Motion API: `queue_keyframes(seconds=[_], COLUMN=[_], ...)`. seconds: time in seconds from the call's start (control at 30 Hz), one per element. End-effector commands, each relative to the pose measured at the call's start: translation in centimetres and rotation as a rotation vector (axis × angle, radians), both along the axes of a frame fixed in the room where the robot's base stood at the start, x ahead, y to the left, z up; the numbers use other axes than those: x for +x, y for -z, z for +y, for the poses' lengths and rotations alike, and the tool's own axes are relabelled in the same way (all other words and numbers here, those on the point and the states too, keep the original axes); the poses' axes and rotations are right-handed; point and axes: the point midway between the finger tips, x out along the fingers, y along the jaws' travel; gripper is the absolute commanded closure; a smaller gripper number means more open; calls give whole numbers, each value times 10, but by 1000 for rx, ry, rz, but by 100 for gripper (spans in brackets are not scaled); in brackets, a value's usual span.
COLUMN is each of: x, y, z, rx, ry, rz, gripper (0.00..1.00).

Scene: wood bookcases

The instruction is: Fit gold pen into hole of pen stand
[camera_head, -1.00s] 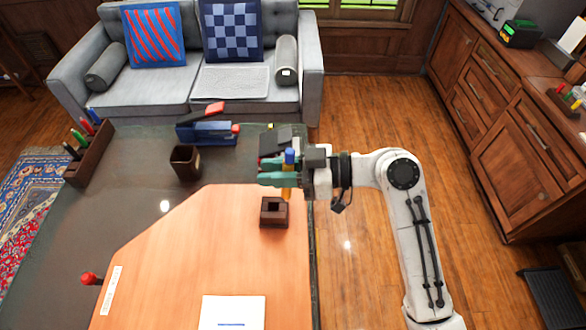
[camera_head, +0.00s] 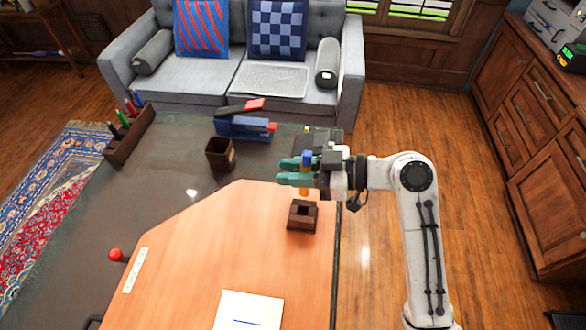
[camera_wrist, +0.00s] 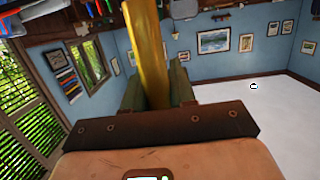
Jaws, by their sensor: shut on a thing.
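The gold pen (camera_head: 304,189) has a blue upper end and is upright in my gripper (camera_head: 297,179). My gripper is shut on the pen, with teal fingers on either side of it. The dark brown pen stand (camera_head: 302,222) sits on the desk just below the pen in the head view, with its square hole (camera_head: 303,210) facing up. The pen's lower tip appears near the stand's back edge; I cannot tell its height above the hole. In the wrist view the gold pen (camera_wrist: 151,55) rises between the fingers, and the stand is not visible there.
A brown cup (camera_head: 220,154), a blue stapler-like object (camera_head: 245,128) and a long pen rack (camera_head: 130,137) stand toward the back of the desk. White paper (camera_head: 248,312) lies in front. The wooden desk surface (camera_head: 215,235) left of the stand is clear.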

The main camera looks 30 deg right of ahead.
Motion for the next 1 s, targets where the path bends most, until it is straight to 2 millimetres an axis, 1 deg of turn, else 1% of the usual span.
queue_keyframes(seconds=[0.03, 0.1, 0.3, 0.43, 0.6, 1.0], x=[0, 0, 0, 0, 0, 0], y=[9, 15, 33, 42, 45, 45], z=[0, 0, 0, 0, 0, 0], rx=[1, 1, 1, 1, 1, 0], ry=[0, 0, -1, 0, 0, 0], rz=[1, 1, 1, 1, 1, 0], gripper=[100, 100, 100, 100, 100, 100])
